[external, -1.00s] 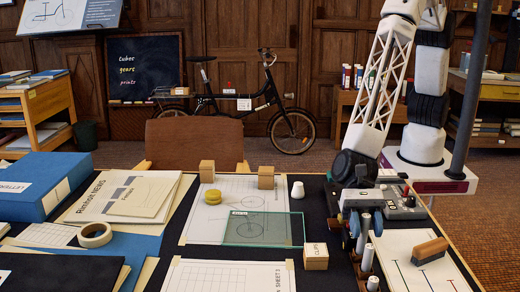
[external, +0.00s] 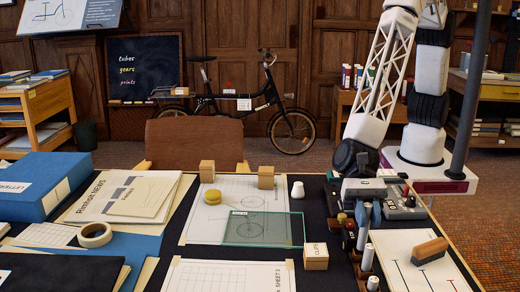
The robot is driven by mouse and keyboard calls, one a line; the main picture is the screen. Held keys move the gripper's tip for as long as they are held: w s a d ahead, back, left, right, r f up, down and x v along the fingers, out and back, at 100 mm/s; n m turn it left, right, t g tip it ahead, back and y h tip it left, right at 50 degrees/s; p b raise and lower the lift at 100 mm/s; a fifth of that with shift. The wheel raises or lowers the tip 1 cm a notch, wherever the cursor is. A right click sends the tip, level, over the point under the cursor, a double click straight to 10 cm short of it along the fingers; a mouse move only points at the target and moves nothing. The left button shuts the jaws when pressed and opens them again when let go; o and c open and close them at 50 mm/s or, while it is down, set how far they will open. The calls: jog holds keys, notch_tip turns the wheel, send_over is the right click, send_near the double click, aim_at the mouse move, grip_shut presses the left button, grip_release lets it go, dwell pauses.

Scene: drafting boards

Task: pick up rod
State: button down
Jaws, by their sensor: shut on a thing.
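My gripper (external: 366,213) is at the right of the desk, pointing down over a dark rack (external: 367,274). Its blue fingertips are shut on a grey rod (external: 363,236), which stands upright between them. The rod's upper end is partly covered by the gripper. I cannot tell whether its lower end is clear of the rack. Two paler rods (external: 368,257) and (external: 373,284) stand in front of it in the rack. Dark pieces with coloured tops (external: 349,226) are close by on the left.
A grey device with knobs (external: 402,203) sits right behind the gripper. A wooden block (external: 316,257) and a clear green-edged plate (external: 262,229) lie to the left. A brush (external: 430,251) rests on white paper (external: 420,272) at right.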

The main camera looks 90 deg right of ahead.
jog(key=s+d+r, duration=0.2)
jog(key=s+d, duration=0.6)
jog(key=d, duration=0.5)
jog(key=shift+s+d, duration=0.25)
jog(key=shift+r, duration=0.1)
dwell(0.4)
jog(key=w+d, duration=0.5)
jog(key=w, duration=0.5)
jog(key=w+d, duration=0.6)
jog(key=w, duration=0.4)
jog(key=shift+w, duration=0.25)
jog(key=shift+a, duration=0.1)
jog(key=w+a+f, duration=0.1)
jog(key=w+a, duration=0.9)
jog(key=w, duration=0.2)
jog(key=shift+a+f, duration=0.15)
jog(key=shift+f, duration=0.1)
jog(key=shift+w+f, duration=0.1)
